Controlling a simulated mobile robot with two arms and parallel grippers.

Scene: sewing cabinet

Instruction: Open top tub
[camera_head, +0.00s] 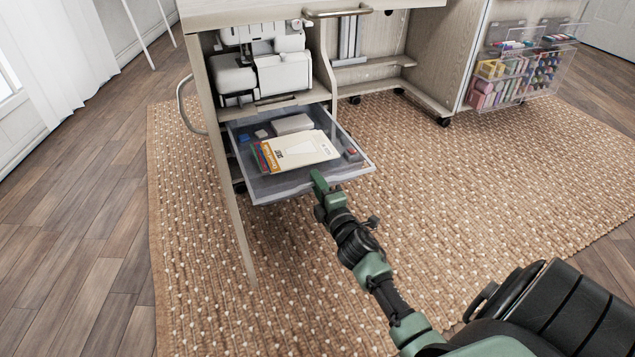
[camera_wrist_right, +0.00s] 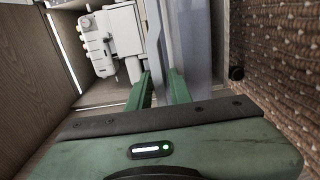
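The top tub (camera_head: 262,188) is a translucent grey plastic drawer under the sewing machine shelf. It is pulled well out of the cabinet and its inside shows. It holds a cream paper packet (camera_head: 300,152), a pale block and several small items. My right gripper (camera_head: 318,183) is at the tub's front rim, right of its middle. In the right wrist view its green fingers (camera_wrist_right: 160,88) stand a small gap apart, with the tub's grey edge (camera_wrist_right: 192,45) running by them. Whether they press on the rim is unclear. My left gripper is not in view.
A white sewing machine (camera_head: 262,68) stands on the shelf above the tub. A cabinet door with a curved handle (camera_head: 186,105) stands open at the left. Clear bins of craft supplies (camera_head: 512,78) hang at the right. The woven rug (camera_head: 450,160) before the cabinet is clear.

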